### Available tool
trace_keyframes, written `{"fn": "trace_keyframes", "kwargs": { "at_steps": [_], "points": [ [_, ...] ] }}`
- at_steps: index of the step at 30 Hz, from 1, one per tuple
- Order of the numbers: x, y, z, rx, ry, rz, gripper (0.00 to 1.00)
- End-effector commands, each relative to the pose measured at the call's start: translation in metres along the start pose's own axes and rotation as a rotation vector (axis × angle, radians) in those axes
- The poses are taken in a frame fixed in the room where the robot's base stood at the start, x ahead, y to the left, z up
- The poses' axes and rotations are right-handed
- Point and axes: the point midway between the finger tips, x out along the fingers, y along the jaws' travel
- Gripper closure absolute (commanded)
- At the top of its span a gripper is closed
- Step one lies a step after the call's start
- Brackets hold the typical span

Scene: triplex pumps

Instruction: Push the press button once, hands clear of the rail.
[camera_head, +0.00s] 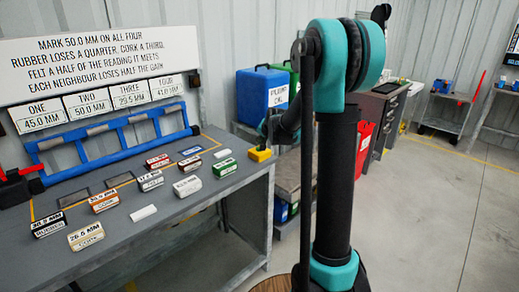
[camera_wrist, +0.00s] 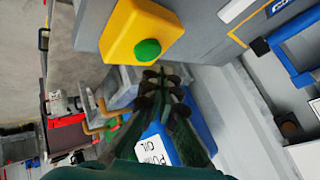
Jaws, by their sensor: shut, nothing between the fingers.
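The press button is a green round cap (camera_wrist: 147,50) on a yellow box (camera_wrist: 128,24) in the wrist view. In the head view the yellow box (camera_head: 260,155) sits at the right end of the grey bench. My gripper (camera_wrist: 161,74) is shut and empty, its fingertips just below the green cap in the wrist picture. A small gap shows between them; I cannot tell the depth. In the head view my gripper is mostly hidden behind my arm, near the yellow box. The blue rail (camera_head: 112,152) with grey pads stands along the back of the bench, well left of my gripper.
Several labelled blocks, such as a green one (camera_head: 224,167), lie on the bench (camera_head: 225,206). A sign (camera_head: 100,62) stands behind the rail. A blue oil container (camera_head: 262,92) stands behind the bench's right end. Open floor (camera_head: 440,215) lies to the right.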

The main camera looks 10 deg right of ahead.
Motion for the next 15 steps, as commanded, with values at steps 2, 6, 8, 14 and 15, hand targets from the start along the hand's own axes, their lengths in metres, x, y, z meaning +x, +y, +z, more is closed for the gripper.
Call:
{"fn": "trace_keyframes", "kwargs": {
  "at_steps": [2,6,8,14,15],
  "points": [
    [0.0,0.0,0.0,0.0,0.0,0.0,1.0],
    [0.0006,0.0004,0.0003,0.0,0.0,0.0,1.0],
    [0.0016,0.001,0.0009,0.0,0.0,0.0,1.0],
    [0.0058,0.004,0.004,0.0,0.0,0.0,1.0],
    [0.006,0.0043,0.0042,0.0,0.0,0.0,1.0]
  ]
}}
